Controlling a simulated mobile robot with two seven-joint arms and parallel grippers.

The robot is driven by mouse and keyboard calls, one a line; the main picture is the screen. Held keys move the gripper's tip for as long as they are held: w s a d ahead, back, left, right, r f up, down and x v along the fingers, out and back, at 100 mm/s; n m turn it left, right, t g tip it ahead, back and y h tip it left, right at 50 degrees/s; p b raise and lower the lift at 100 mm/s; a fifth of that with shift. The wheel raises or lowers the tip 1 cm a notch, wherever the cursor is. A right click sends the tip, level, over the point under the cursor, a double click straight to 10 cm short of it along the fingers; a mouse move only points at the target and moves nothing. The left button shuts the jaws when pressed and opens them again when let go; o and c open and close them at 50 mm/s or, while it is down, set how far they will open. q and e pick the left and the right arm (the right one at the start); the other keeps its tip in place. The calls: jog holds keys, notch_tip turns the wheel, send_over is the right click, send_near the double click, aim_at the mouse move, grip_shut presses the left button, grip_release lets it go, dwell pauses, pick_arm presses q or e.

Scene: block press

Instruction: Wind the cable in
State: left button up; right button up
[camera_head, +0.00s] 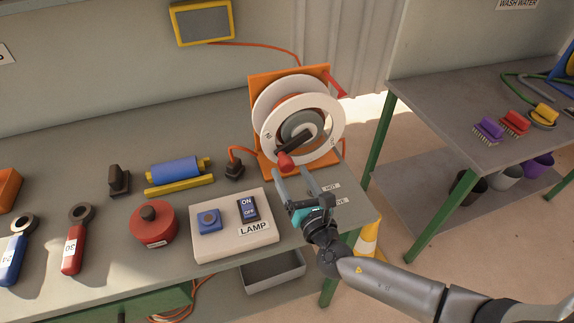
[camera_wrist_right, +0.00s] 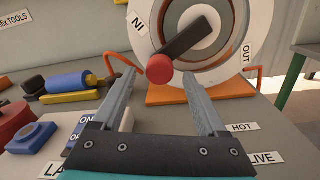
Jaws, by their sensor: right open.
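The cable reel (camera_head: 338,112) is a white drum on an orange stand at the back right of the bench. Its dark crank arm (camera_head: 296,141) ends in a red knob (camera_head: 285,161), low on the reel's front. The wrist view shows the knob (camera_wrist_right: 159,69) beyond and between my fingers, with "IN" and "OUT" labels on the drum. An orange cable (camera_head: 240,150) runs from the reel's left to a dark plug (camera_head: 235,169). My right gripper (camera_head: 292,173) is open and empty, just in front of the knob. My left gripper is not in view.
A lamp switch box (camera_head: 230,248) stands left of my right gripper. A red round weight (camera_head: 153,224), a blue roller (camera_head: 175,169) and a dark upright piece (camera_head: 118,181) stand further left. "HOT" and "LIVE" labels lie by the gripper. A second table (camera_head: 430,93) is at the right.

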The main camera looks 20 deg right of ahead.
aim_at(288, 169)
jog(key=shift+w+a, duration=0.15)
jog(key=shift+w, duration=1.55)
jog(key=shift+c, duration=0.2)
grip_shut()
